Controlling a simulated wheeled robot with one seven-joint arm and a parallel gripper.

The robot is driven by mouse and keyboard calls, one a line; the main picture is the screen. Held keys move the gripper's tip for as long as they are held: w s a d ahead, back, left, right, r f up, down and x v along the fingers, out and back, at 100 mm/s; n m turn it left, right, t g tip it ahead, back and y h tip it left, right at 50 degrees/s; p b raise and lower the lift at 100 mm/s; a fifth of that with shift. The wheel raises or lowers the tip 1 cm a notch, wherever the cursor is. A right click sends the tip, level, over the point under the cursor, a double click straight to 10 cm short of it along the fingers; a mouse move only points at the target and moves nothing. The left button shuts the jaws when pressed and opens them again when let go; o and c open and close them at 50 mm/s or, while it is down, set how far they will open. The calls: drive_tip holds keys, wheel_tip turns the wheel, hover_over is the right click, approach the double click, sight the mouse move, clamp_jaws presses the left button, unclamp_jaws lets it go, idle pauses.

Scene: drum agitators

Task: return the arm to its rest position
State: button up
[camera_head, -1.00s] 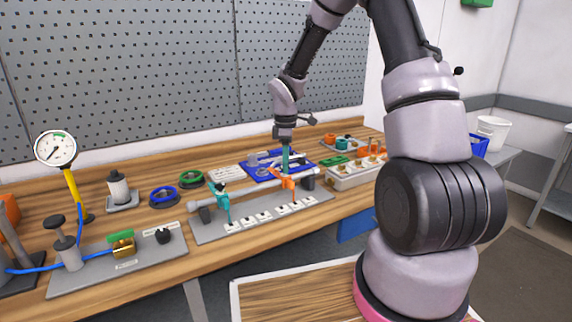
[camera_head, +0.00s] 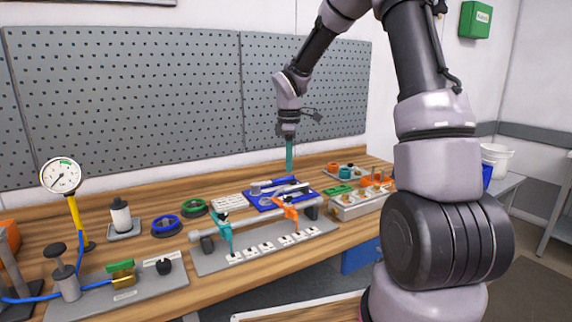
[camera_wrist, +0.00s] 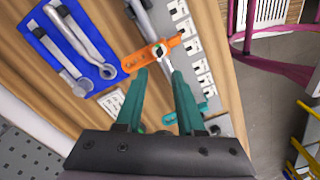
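My gripper (camera_head: 289,152) hangs pointing down above the workbench, over the far side of the pipe fixture. In the wrist view its two teal fingers (camera_wrist: 163,92) are spread apart, with nothing held between them. Beyond the fingertips lies an orange-handled valve lever (camera_wrist: 153,57), which also stands on the grey pipe fixture (camera_head: 265,252) in the head view. A teal lever (camera_head: 224,236) stands at the fixture's left part. My gripper is clear of both levers.
A blue tool tray (camera_head: 268,201) with wrenches lies behind the fixture. A pressure gauge (camera_head: 61,175) on a yellow stand is at left. The pegboard (camera_head: 140,95) stands behind; the air above the bench is free.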

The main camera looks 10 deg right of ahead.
drive_tip(key=s+d+r+m+t, duration=0.3)
drive_tip(key=s+r+m, duration=0.7)
drive_tip(key=s+r, duration=0.4)
drive_tip(key=s+d+r+m+t+y, duration=0.1)
drive_tip(key=s+r+m+t, duration=0.3)
drive_tip(key=s+m, duration=0.4)
drive_tip(key=s+r+y, duration=0.1)
drive_tip(key=s, duration=0.2)
drive_tip(key=shift+s+d+r+m, duration=0.2)
drive_tip(key=shift+s+d+m, duration=0.05)
drive_tip(key=shift+s+m, duration=0.15)
